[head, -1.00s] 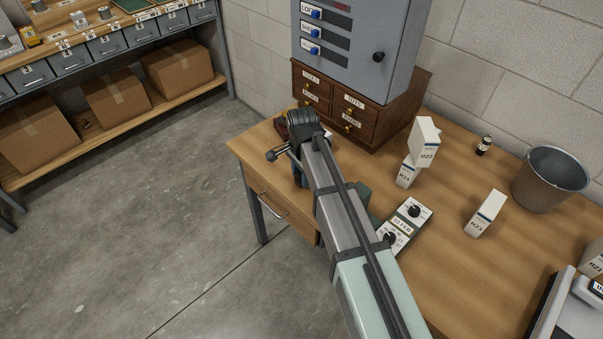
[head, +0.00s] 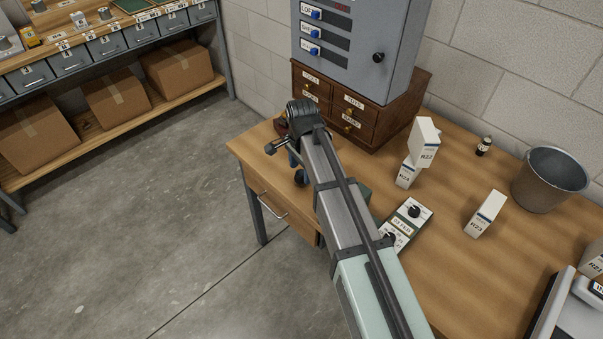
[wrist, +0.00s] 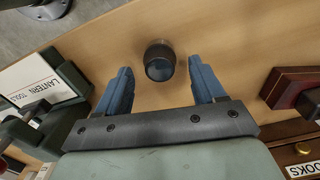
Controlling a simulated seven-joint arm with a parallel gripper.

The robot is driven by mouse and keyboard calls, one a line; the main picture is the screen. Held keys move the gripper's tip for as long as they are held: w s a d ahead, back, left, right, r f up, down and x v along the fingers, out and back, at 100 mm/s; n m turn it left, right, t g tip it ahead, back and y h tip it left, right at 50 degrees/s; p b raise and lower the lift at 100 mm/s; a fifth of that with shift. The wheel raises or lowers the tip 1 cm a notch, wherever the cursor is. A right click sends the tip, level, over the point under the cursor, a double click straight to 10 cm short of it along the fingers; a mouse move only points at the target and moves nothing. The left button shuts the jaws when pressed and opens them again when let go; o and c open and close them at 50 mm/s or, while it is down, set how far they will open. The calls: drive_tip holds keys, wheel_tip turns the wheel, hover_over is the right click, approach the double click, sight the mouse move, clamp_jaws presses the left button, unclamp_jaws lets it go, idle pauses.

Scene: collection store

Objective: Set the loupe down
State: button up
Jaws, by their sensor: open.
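The loupe (wrist: 160,62), a short black cylinder with a dark glassy end, stands on the wooden table (wrist: 225,45) in the wrist view. My gripper (wrist: 160,88) has its two blue fingers spread, with the loupe just beyond and between the fingertips. No finger appears to touch it. In the head view my gripper (head: 294,160) hangs over the table's left end, mostly hidden by my arm. A small dark shape beneath it there seems to be the loupe (head: 300,178).
A dark red block (wrist: 292,88) lies right of the fingers in the wrist view, and a green case labelled LANTERN TOOLS (wrist: 72,80) lies left. A wooden drawer cabinet (head: 350,115) stands behind.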

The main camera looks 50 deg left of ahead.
sight(301, 173)
wheel_tip(301, 173, up, 9)
drive_tip(key=shift+r, duration=0.15)
idle(0.4)
idle(0.4)
